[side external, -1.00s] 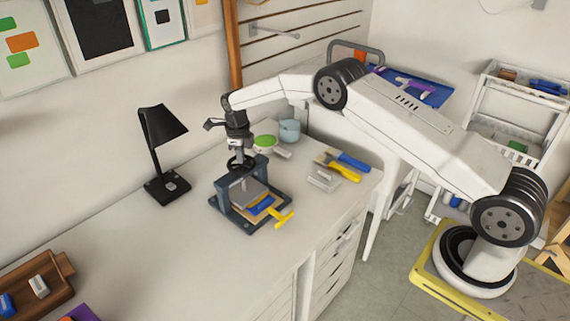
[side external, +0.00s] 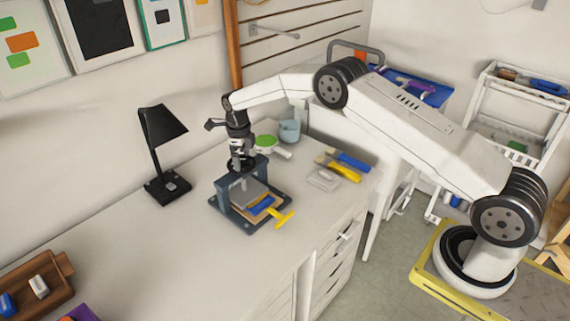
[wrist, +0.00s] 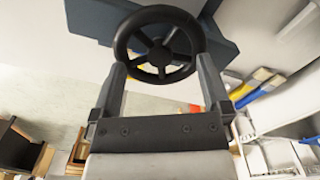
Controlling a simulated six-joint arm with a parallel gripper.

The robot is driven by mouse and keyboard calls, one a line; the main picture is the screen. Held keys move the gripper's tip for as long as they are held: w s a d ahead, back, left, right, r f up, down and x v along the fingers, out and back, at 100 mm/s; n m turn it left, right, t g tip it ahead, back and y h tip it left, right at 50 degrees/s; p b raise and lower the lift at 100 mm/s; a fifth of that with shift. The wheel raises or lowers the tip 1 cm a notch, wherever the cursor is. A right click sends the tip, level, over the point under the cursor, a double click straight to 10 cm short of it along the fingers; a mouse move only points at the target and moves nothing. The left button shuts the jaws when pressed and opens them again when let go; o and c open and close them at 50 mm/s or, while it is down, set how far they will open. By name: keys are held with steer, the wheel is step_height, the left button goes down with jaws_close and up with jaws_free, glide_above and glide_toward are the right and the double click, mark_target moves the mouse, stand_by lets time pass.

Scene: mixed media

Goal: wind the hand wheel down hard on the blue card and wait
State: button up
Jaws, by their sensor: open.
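The dark blue-grey press (side external: 229,187) stands on the bench below my gripper. Its black hand wheel (side external: 241,164) is at the top, partly hidden by my gripper; it shows clearly in the wrist view (wrist: 136,24). The blue card (side external: 261,206) lies on a tan layer in the press, under the grey plate (side external: 249,190), which hides part of it. I cannot tell whether the plate touches it. My gripper (wrist: 161,62) is open and points down, with one finger on each side of the wheel's rim. Contact with the rim is unclear.
A yellow T-shaped handle (side external: 281,216) sticks out at the press's front right. A black lamp (side external: 163,130) stands to the left. A green-topped item (side external: 266,142), a pale blue pot (side external: 289,129) and yellow and blue tools (side external: 345,170) lie behind and right.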

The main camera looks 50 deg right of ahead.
steer(key=shift+w+a+r, duration=0.1)
steer(key=shift+r, duration=2.8)
step_height(320, 180, up, 8)
steer(key=shift+f, duration=0.25)
steer(key=n+t+y, duration=0.1)
steer(key=t, duration=0.1)
glide_above(250, 163)
steer(key=shift+f, duration=3.05)
